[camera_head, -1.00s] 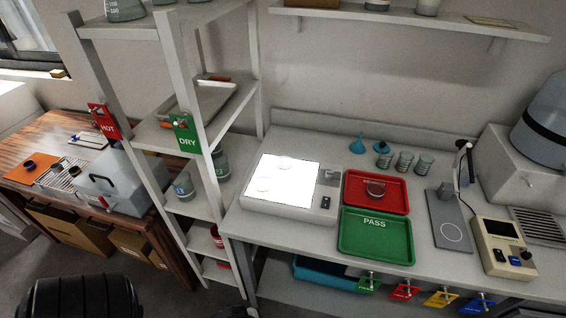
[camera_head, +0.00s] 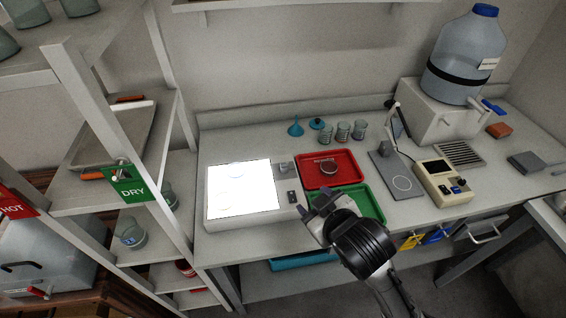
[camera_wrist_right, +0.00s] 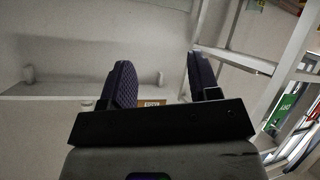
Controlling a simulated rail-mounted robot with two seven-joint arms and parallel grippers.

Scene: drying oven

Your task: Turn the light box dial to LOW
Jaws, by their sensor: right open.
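The light box (camera_head: 213,216) sits on the left part of the bench, its white panel glowing. A small grey fitting (camera_head: 283,168) and a dark control (camera_head: 292,196) are on its right side; which is the dial, and its setting, I cannot make out. My right gripper (camera_head: 316,204) is just right of the light box's front right corner, in front of the trays. In the right wrist view my gripper (camera_wrist_right: 161,82) is open, with nothing between its dark fingers. My left gripper is not in view.
A red tray (camera_head: 346,157) holding a small dish and a green tray (camera_head: 375,204) lie right of the light box. Glass beakers (camera_head: 342,131) stand behind. A shelf rack with a DRY sign (camera_head: 127,186) stands left. A meter (camera_head: 443,183) sits farther right.

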